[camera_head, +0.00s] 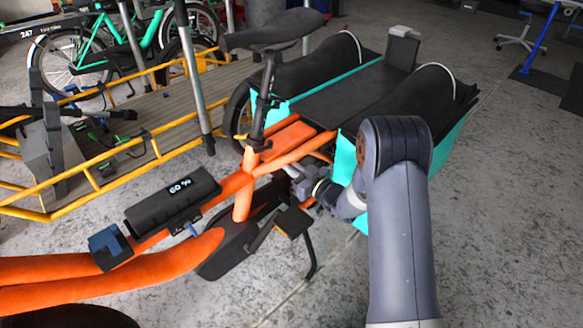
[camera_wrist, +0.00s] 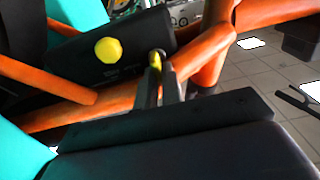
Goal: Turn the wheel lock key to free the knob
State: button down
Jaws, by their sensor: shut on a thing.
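The wheel lock is a black box on the orange bike frame. In the wrist view, its round yellow knob (camera_wrist: 108,50) stands out on the black face. The small yellow key (camera_wrist: 155,61) is to the right of the knob, at the box's right end. My gripper (camera_wrist: 159,72) is shut on the key, with one dark finger on each side of it. The fingers hide part of the key, and its turn angle is hard to tell. In the head view, my gripper (camera_head: 303,187) reaches in beside the orange frame below the seat; the key and knob do not show there.
The orange cargo bike (camera_head: 165,265) has a black saddle (camera_head: 275,30) above my gripper and a pedal (camera_head: 293,222) just below it. Its turquoise and black cargo box (camera_head: 345,95) is behind. A yellow-railed platform (camera_head: 150,105) stands at left.

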jog(key=shift+m, duration=0.3)
jog(key=m+p, duration=0.1)
jog(key=m, duration=0.1)
jog(key=m+p, duration=0.1)
jog(key=m, duration=0.2)
jog(key=m+p, duration=0.1)
jog(key=m, duration=0.2)
jog(key=shift+w+d, duration=0.3)
jog(key=m+p, duration=0.1)
jog(key=m, duration=0.2)
jog(key=m+p, duration=0.1)
jog(key=m, duration=0.2)
jog(key=f+m+p, duration=0.1)
jog(key=m, duration=0.2)
jog(key=shift+w+d, duration=0.1)
jog(key=shift+w, duration=0.05)
jog(key=shift+f+m, duration=0.1)
jog(key=shift+m, duration=0.3)
jog(key=c, duration=1.6)
grip_release()
jog(key=shift+o, duration=0.2)
